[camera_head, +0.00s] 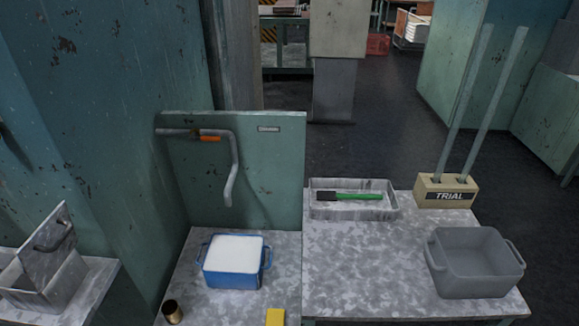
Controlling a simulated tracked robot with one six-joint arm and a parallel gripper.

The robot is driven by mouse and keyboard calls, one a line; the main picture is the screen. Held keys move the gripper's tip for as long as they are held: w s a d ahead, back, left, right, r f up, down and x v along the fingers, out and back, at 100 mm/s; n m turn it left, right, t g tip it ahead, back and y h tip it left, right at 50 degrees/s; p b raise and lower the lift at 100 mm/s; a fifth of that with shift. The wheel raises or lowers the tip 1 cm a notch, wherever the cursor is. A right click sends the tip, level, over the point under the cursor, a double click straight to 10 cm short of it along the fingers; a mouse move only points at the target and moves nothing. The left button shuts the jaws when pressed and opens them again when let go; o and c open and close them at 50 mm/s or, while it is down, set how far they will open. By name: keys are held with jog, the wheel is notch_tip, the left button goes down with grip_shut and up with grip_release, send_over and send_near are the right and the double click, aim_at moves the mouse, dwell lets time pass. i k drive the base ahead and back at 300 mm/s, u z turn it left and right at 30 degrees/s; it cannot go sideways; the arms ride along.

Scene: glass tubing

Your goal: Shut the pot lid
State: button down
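At the left edge, a grey metal box-shaped pot (52,290) stands on a small metal shelf. Its lid (45,246) stands raised and tilted at the back of the pot, with a dark handle on its face. The lid is open. A blue two-handled pot (233,279) with a flat white top or filling stands on the middle table; I cannot tell which. A grey two-handled pot (474,284) stands open at the right.
A bent pipe (234,172) with an orange part juts from a green panel above the blue pot. A tray (386,207) holds a green-handled brush (349,196). A TRIAL block (446,193) holds two tall glass tubes. A brass cup (172,312) and yellow block (275,317) sit in front.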

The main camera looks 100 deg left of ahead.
aim_at(46, 251)
jog(key=u, duration=4.6)
jog(key=i, duration=0.95)
jog(key=z, duration=0.05)
